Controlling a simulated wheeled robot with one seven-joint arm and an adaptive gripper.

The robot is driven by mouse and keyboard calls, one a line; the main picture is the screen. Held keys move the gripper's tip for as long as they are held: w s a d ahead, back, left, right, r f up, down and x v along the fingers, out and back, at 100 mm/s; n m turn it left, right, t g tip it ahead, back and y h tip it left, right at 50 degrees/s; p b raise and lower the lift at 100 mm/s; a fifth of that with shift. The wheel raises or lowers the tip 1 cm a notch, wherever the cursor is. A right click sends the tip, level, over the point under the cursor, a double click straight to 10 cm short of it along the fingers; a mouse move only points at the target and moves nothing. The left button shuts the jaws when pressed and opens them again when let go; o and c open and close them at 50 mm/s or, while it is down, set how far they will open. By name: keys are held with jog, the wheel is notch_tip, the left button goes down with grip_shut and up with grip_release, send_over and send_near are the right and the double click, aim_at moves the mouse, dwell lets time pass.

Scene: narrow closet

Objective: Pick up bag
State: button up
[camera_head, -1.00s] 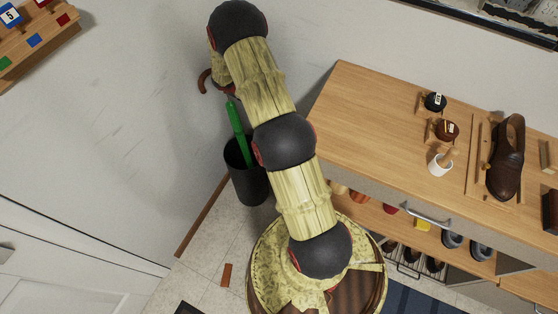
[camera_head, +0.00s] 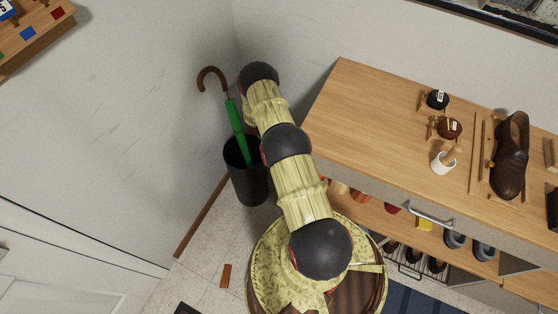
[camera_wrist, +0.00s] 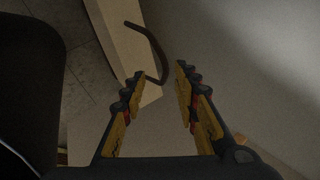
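No bag can be made out for certain in either view. In the wrist view my gripper (camera_wrist: 160,74) is open, its fingers apart with nothing held between them. A thin brown curved strip (camera_wrist: 158,48) shows just beyond the fingertips; I cannot tell whether it is a handle of a bag or the umbrella's hook. A pale beige, straight-edged shape (camera_wrist: 120,42) lies behind it, with tiled floor to its left. In the head view my arm hides the gripper and whatever is beneath it.
A black bin (camera_head: 246,185) holds a green umbrella (camera_head: 236,120) with a brown hooked handle, close left of my arm. A wooden cabinet (camera_head: 365,120) stands right, bearing a brown shoe (camera_head: 510,155) and a white cup (camera_head: 443,162). Floor (camera_head: 205,250) is mostly clear at lower left.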

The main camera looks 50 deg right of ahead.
jog(key=b+x, duration=0.2)
jog(key=x, duration=0.3)
jog(key=shift+d+f+b, duration=0.1)
jog(key=shift+d+b, duration=0.2)
jog(key=shift+b, duration=0.1)
jog(key=c, duration=0.3)
jog(key=c, duration=0.4)
jog(key=shift+a, duration=0.1)
grip_shut()
jog(key=shift+w+r, duration=0.1)
jog(key=shift+r, duration=0.1)
